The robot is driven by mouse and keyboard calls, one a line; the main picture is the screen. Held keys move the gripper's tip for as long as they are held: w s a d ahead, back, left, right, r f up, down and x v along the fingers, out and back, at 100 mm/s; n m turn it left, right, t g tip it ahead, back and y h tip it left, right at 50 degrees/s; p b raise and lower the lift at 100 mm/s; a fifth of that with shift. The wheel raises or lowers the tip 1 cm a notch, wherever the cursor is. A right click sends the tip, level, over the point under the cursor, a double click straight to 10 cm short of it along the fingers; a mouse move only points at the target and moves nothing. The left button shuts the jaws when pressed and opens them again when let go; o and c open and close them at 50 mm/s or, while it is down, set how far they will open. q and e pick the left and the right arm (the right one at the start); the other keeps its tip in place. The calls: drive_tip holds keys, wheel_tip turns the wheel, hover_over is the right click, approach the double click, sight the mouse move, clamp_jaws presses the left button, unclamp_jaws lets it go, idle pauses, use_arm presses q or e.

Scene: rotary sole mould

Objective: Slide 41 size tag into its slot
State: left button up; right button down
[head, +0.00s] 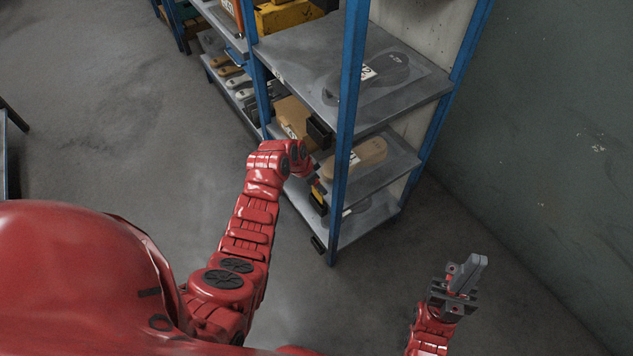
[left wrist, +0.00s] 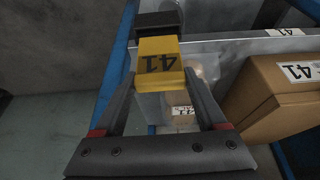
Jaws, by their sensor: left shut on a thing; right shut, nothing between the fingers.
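The yellow size tag (left wrist: 158,62) with a black 41, upside down in the left wrist view, is clamped between the two fingers of my left gripper (left wrist: 160,88). Just beyond it is a dark slot holder (left wrist: 156,22) at the shelf's corner. The tag's far edge meets or overlaps the holder; I cannot tell whether any of it is inside. In the head view my left gripper (head: 314,184) is at the middle shelf's front edge, partly hidden by my arm, with a bit of yellow showing. My right gripper (head: 467,273) is shut and empty, away from the rack.
The blue-posted rack (head: 350,90) has a post close to my left gripper. A dark holder (head: 319,131) juts from the shelf above, another (head: 318,244) from the bottom shelf. A cardboard box (left wrist: 275,95) labelled 41 stands beside the tag. The floor left of the rack is clear.

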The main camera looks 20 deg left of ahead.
use_arm(q)
drive_tip(key=shift+f+b, duration=2.45)
drive_tip(key=shift+f, duration=0.55)
drive_tip(key=o, duration=1.2)
drive_tip(key=shift+o, duration=0.2)
drive_tip(key=shift+r, duration=0.1)
wheel_tip(320, 180, up, 16)
drive_tip(key=p, duration=0.1)
hover_over(317, 193)
drive_tip(key=s+a, duration=0.4)
drive_tip(key=s, duration=0.1)
drive_tip(key=shift+s+a, duration=0.15)
